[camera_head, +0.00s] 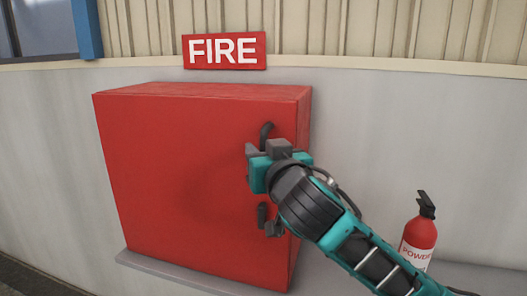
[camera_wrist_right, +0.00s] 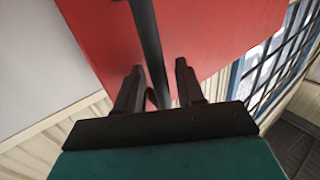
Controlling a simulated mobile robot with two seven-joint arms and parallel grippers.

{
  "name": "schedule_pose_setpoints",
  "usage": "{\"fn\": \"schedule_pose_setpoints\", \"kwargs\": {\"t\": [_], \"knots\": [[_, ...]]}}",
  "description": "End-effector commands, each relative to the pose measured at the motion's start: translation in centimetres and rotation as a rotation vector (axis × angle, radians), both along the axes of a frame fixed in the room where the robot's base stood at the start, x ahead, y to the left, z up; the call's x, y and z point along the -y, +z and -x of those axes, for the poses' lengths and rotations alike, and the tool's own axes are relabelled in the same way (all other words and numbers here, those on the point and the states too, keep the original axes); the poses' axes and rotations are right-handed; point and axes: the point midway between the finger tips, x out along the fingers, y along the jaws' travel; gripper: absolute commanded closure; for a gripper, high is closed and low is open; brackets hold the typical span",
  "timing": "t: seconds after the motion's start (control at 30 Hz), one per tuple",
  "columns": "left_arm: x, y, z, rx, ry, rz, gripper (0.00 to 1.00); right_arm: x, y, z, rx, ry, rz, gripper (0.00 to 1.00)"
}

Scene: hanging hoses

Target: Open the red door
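The red door (camera_head: 185,180) is the front of a red wall box and appears shut. It also fills the upper middle of the right wrist view (camera_wrist_right: 215,35). A dark vertical handle (camera_head: 265,132) is near the door's right edge; its middle is hidden behind my right gripper (camera_head: 252,163). In the right wrist view, the handle (camera_wrist_right: 147,40) runs between the two fingers of my right gripper (camera_wrist_right: 158,80). The fingers are apart, with a visible gap on each side of the handle. My left gripper is in neither view.
A red fire extinguisher (camera_head: 418,240) stands right of the box, close to my right forearm. A FIRE sign (camera_head: 224,50) is on the wall above. A grey ledge (camera_head: 165,270) runs under the box. The space left of the box is clear.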

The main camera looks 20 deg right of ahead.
Motion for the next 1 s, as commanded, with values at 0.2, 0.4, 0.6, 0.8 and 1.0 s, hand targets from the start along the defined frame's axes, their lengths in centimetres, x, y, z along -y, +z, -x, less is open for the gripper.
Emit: {"fn": "schedule_pose_setpoints", "kwargs": {"t": [0.2,0.4,0.6,0.8,1.0], "knots": [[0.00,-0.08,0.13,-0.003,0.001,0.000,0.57,0.01,0.01,-0.01,0.000,0.000,0.000,0.83],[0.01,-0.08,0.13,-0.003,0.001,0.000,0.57,0.01,0.01,-0.01,0.000,0.000,0.000,1.00],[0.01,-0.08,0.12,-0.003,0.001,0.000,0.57,0.01,0.01,-0.01,0.000,0.000,0.000,1.00],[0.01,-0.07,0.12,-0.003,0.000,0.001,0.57,-0.01,0.01,-0.02,0.000,0.000,0.000,1.00],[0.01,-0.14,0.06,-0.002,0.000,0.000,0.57,-0.58,-0.03,-0.06,0.000,-0.003,-0.002,1.00]]}}
